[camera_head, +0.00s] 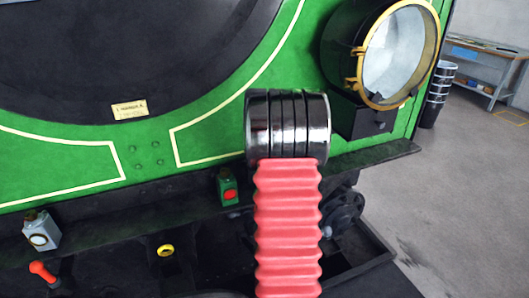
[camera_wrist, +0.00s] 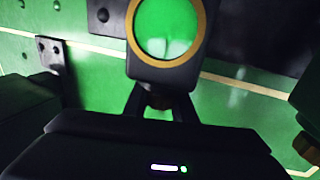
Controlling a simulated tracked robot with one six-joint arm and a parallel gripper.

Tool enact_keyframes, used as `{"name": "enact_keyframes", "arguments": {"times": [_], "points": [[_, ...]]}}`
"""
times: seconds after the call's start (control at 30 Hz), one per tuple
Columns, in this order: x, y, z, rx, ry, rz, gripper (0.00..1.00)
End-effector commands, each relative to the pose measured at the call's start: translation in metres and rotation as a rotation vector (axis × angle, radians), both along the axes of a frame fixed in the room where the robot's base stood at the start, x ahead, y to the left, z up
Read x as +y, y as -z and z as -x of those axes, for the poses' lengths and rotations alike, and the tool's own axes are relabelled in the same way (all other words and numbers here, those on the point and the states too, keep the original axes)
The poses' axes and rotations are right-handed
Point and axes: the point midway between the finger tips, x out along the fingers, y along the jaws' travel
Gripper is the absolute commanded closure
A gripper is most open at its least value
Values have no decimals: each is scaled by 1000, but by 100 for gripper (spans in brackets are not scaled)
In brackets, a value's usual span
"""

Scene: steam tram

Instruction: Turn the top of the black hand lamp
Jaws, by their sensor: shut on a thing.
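The black hand lamp (camera_wrist: 168,68) fills the upper middle of the wrist view. It has a round green lens in a brass ring. Most of the lamp's top is hidden by the fingers and the gripper body. In the head view my red-sleeved arm hides the gripper, and I cannot make out the black lamp there.
A green lamp with a red lens (camera_head: 228,190) stands just left of my arm. A grey lamp (camera_head: 41,231), a red-handled thing (camera_head: 42,270) and a yellow ring (camera_head: 166,250) are further left. A large brass-rimmed headlamp (camera_head: 396,55) is at the upper right. Open floor lies right.

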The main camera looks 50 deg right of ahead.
Motion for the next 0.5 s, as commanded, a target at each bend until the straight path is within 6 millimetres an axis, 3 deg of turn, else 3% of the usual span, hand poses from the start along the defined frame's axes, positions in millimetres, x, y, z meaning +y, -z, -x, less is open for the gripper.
{"name": "enact_keyframes", "arguments": {"times": [0.37,0.4,0.5], "points": [[-1,0,1,-1,4,1,99],[-1,0,1,-1,4,1,73],[-1,0,1,-1,4,1,66]]}}
